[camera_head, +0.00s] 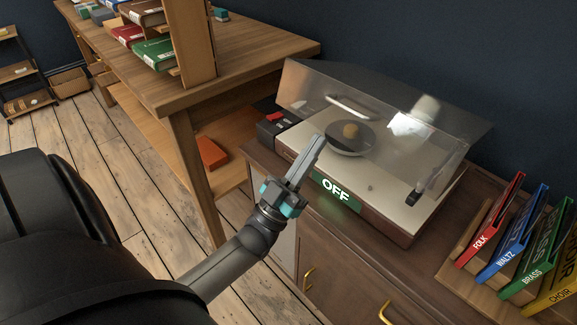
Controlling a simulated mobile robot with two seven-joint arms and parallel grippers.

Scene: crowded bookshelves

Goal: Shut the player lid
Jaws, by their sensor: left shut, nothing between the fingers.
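The record player (393,202) sits on a brown cabinet, with a green "OFF" sign (336,190) on its front. Its clear lid (440,140) is raised and tilted over the deck, hinged along the back, with a pale handle (352,106) near its front edge. My right gripper is not in view.
Labelled upright sleeves, FOLK (490,222), WALTZ (512,235), BRASS (537,250) and CHOIR (556,285), stand in a wooden rack right of the player. A dark box (270,131) with a red top piece is at its left. A wooden desk (240,66) stands farther left.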

